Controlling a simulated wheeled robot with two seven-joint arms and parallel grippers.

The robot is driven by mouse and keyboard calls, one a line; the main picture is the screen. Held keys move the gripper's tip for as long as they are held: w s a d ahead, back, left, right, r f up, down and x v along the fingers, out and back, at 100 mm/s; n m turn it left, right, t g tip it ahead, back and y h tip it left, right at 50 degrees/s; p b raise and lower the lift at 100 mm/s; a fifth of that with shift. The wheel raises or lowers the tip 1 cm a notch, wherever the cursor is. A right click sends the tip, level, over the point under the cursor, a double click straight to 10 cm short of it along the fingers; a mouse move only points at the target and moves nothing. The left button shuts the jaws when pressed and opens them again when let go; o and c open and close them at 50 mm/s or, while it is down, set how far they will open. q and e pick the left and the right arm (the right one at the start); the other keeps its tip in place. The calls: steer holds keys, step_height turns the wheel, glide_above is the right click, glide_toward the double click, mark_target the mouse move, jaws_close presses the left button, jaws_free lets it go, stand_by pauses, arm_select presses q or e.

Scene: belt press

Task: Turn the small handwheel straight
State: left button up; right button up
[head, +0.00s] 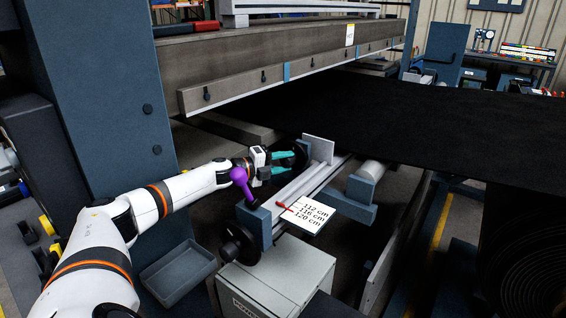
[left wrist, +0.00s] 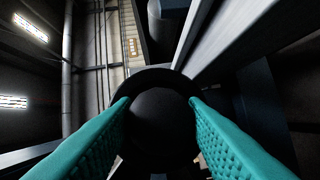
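A small black handwheel (head: 301,154) sits at the far end of the slanted rail unit, partly hidden by my left gripper (head: 291,162). My left gripper has teal fingers, spread apart and pointing right toward it. In the left wrist view, a dark round part of the wheel (left wrist: 158,124) fills the space between the fingers of my left gripper (left wrist: 159,100). I cannot tell whether the fingers touch it. The wheel's turn angle does not show clearly. A second black handwheel (head: 240,244) is at the rail's near end. My right gripper is not in view.
A purple ball-ended lever (head: 240,176) stands close by my left wrist. A white scale plate (head: 307,214) reads 112, 116 and 120 cm, with a red pointer (head: 281,206). A black belt (head: 360,112) spans behind. A grey tray (head: 178,272) and grey box (head: 280,282) are in front.

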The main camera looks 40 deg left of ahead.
arm_select(q)
steer(key=o, duration=0.4)
steer(key=v, duration=0.2)
steer(key=b+v, duration=0.1)
steer(key=v, duration=0.1)
steer(key=b+v, duration=0.1)
steer(key=v, duration=0.1)
steer(key=shift+a+f, duration=0.1)
steer(key=shift+f, duration=0.1)
steer(key=shift+s+a+r+b, duration=0.1)
steer(key=shift+s+b, duration=0.1)
steer(key=shift+s, duration=0.15)
steer(key=shift+s+a+r+b, duration=0.1)
steer(key=shift+s+r+b, duration=0.1)
steer(key=shift+s, duration=0.15)
